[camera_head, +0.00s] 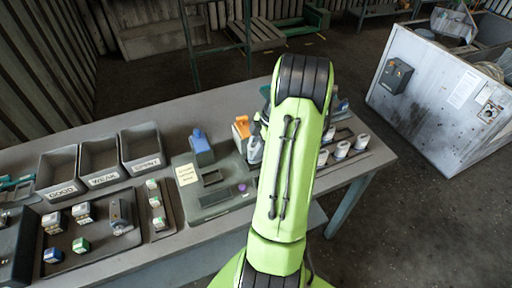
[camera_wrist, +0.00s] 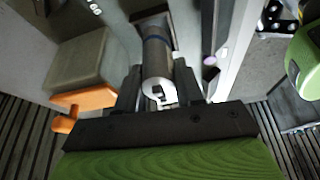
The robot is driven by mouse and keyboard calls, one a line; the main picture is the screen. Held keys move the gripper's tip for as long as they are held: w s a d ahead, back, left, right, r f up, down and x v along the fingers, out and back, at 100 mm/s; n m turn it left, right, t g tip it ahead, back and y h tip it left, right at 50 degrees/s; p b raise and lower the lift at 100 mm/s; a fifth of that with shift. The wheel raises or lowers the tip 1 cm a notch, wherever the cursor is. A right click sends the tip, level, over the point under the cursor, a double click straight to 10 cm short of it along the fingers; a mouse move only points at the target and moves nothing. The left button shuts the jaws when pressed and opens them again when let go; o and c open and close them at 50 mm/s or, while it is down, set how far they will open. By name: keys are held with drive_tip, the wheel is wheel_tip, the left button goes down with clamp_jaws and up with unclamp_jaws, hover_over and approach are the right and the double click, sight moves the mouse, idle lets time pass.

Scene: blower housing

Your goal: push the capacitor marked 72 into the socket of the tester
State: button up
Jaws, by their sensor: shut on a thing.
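In the wrist view my gripper (camera_wrist: 160,92) is shut on a silver cylindrical capacitor (camera_wrist: 157,55) with a dark blue band. Its pale near end carries black marks that I cannot read clearly, so I cannot confirm the 72. In the head view my gripper and this capacitor are hidden behind my green arm. The tester (camera_head: 222,207) is a grey-green box on the bench, with a yellow note and a purple button, just left of my arm.
Three labelled bins (camera_head: 60,168) stand at the back left. A tray (camera_head: 95,262) with several small parts lies in front of them. A blue-topped item (camera_head: 200,148) and an orange-topped one (camera_head: 241,128) stand by the tester. Several white-topped cylinders (camera_head: 342,150) stand right of my arm.

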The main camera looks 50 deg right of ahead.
drive_tip(key=shift+f+b, duration=0.9)
drive_tip(key=shift+f, duration=0.1)
drive_tip(key=o, duration=1)
drive_tip(key=shift+c, duration=0.2)
drive_tip(key=p+v, duration=0.4)
drive_tip(key=v, duration=1.1)
drive_tip(key=shift+r+p, duration=0.3)
drive_tip(key=shift+r, duration=0.1)
